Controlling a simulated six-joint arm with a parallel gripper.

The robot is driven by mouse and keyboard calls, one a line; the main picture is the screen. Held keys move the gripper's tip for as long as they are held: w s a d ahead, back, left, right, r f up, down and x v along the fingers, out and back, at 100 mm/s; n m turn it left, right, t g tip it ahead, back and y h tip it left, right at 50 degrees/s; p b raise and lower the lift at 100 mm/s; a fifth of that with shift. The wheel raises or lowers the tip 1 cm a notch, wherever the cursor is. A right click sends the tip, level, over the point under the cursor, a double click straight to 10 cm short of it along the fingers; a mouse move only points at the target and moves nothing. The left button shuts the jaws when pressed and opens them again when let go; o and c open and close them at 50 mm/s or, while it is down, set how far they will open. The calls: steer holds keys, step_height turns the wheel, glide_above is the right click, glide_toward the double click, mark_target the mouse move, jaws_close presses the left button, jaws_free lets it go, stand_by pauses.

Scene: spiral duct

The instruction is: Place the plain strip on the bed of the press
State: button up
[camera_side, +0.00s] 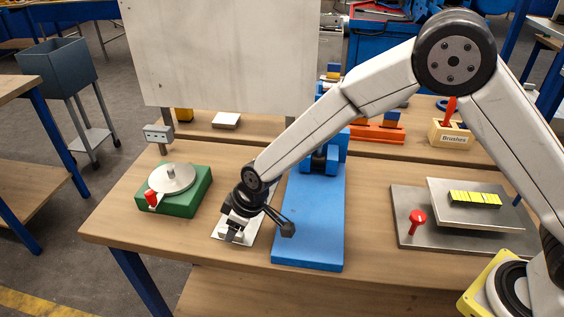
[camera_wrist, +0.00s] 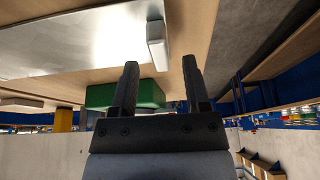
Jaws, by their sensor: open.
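A pale, flat metal sheet (camera_side: 256,228), which may be the plain strip or its rest, lies on the bench beneath my gripper (camera_side: 235,235). In the wrist view the shiny sheet (camera_wrist: 75,38) has a small light block (camera_wrist: 157,45) at its end. My gripper (camera_wrist: 160,68) is open, with no object between its two dark fingers; the block is just ahead of the fingertips. A blue machine with a long blue base (camera_side: 312,225), likely the press, stands right of the gripper. My wrist partly covers the sheet, and I cannot make out the press bed clearly.
A green base (camera_side: 190,203) with a grey disc and red knob is at left. At right a grey plate (camera_side: 415,240) carries a red knob (camera_side: 417,217) and a raised plate with yellow strips (camera_side: 475,198). A large pale panel (camera_side: 220,50) stands behind.

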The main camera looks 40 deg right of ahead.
steer(key=shift+v, duration=2.9)
steer(key=shift+s+a, duration=0.15)
steer(key=d, duration=0.3)
steer(key=s+d+r+m, duration=0.1)
steer(key=d, duration=0.2)
steer(key=s+d+m, duration=0.1)
steer(key=d, duration=0.2)
steer(key=shift+s+d+r+h, duration=0.1)
steer(key=shift+s+r+h, duration=0.05)
steer(key=shift+r+h, duration=0.25)
steer(key=s+d+m+g+h, duration=0.1)
steer(key=s+d+m, duration=0.5)
steer(key=s+d, duration=0.8)
steer(key=d+r+h, duration=0.1)
steer(key=d, duration=0.2)
steer(key=shift+o, duration=0.4)
steer(key=shift+s, duration=0.1)
